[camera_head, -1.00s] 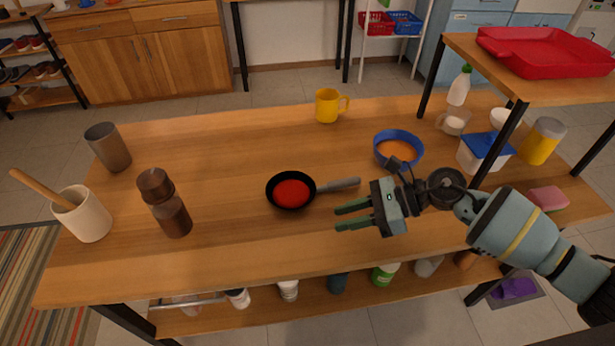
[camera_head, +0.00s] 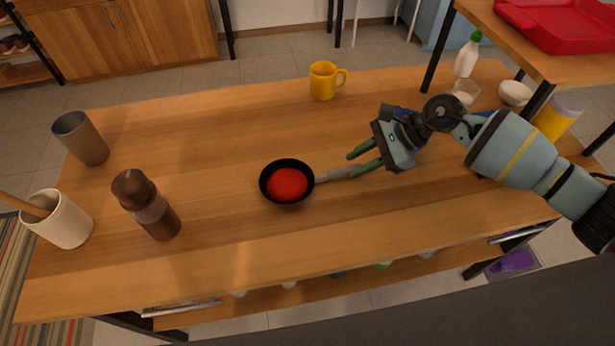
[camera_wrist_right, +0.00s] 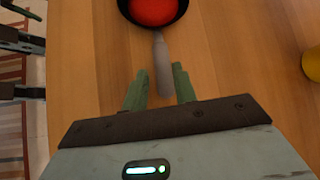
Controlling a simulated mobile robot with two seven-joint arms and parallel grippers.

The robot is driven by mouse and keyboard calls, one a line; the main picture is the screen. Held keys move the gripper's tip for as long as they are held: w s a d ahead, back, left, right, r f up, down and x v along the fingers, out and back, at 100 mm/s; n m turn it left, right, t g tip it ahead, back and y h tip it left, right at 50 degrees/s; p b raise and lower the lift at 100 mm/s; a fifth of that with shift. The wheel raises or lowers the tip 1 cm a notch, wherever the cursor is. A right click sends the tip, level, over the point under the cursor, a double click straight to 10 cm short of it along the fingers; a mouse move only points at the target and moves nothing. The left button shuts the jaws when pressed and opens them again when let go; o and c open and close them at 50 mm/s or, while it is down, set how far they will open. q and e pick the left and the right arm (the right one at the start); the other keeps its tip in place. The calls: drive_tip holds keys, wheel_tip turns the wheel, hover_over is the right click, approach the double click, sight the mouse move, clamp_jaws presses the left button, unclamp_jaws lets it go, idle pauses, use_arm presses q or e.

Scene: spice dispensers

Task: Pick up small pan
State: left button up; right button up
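The small pan (camera_head: 287,182) is black with a red inside and a grey handle. It sits on the wooden table, its handle pointing right. It also shows at the top of the right wrist view (camera_wrist_right: 153,10). My right gripper (camera_head: 355,164) is open at the handle's end. In the right wrist view the handle's end (camera_wrist_right: 162,70) lies between the two green fingers, with a visible gap on the left; I cannot tell whether the right finger touches. My left gripper is not seen in the head view.
A yellow mug (camera_head: 323,81) stands behind the pan. A brown grinder (camera_head: 147,205), a metal cup (camera_head: 81,138) and a white crock (camera_head: 58,219) stand at the left. A raised shelf with a red tray (camera_head: 565,25) is at right.

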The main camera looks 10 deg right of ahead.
sight(342, 170)
drive_tip(key=shift+p+x, duration=0.4)
drive_tip(key=shift+x, duration=2.15)
drive_tip(key=shift+w, duration=0.1)
clamp_jaws()
